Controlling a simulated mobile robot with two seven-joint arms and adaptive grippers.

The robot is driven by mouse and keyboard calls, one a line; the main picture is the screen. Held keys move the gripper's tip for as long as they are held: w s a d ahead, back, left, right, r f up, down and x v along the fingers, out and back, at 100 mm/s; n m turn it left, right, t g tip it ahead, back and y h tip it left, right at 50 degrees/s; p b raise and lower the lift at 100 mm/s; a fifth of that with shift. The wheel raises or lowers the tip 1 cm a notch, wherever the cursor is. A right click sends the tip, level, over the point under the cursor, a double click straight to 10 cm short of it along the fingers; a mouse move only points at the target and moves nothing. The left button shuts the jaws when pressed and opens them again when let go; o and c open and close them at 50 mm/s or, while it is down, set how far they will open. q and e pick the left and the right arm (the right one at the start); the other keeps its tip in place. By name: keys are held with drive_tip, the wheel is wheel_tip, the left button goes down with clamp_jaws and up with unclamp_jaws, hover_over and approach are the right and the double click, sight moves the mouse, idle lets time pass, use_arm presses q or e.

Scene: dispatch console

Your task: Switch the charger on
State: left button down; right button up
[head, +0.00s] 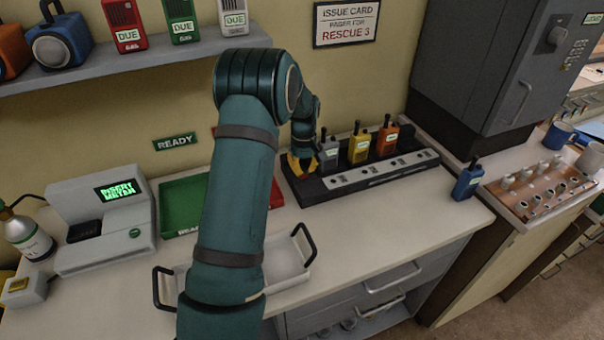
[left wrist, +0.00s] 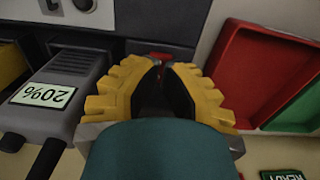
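The charger (head: 395,172) is a long dark rack with a pale front strip, on the counter against the back wall. A grey radio (head: 329,155), a yellow radio (head: 359,148) and an orange radio (head: 387,138) stand upright in it. My left gripper (head: 303,166) is at the charger's left end, beside the grey radio. In the left wrist view its yellow fingers (left wrist: 160,68) look shut and empty. A small red part (left wrist: 160,56), perhaps the switch, shows just past the fingertips; whether they touch is unclear. The grey radio's label (left wrist: 45,93) reads 20%. My right gripper is out of view.
A blue radio (head: 467,180) stands on the counter right of the charger. A green tray (head: 182,205) and a red tray (left wrist: 265,70) are left of it. A white tray (head: 287,262) lies in front, partly behind my arm. A dark cabinet (head: 480,70) rises at right.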

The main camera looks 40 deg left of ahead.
sight(304, 176)
use_arm(q)
drive_tip(key=shift+f+b, duration=0.65)
drive_tip(key=shift+f, duration=0.45)
idle(0.5)
drive_tip(key=shift+r, duration=0.2)
drive_tip(key=shift+r+p, duration=2.6)
drive_tip(key=shift+r, duration=0.75)
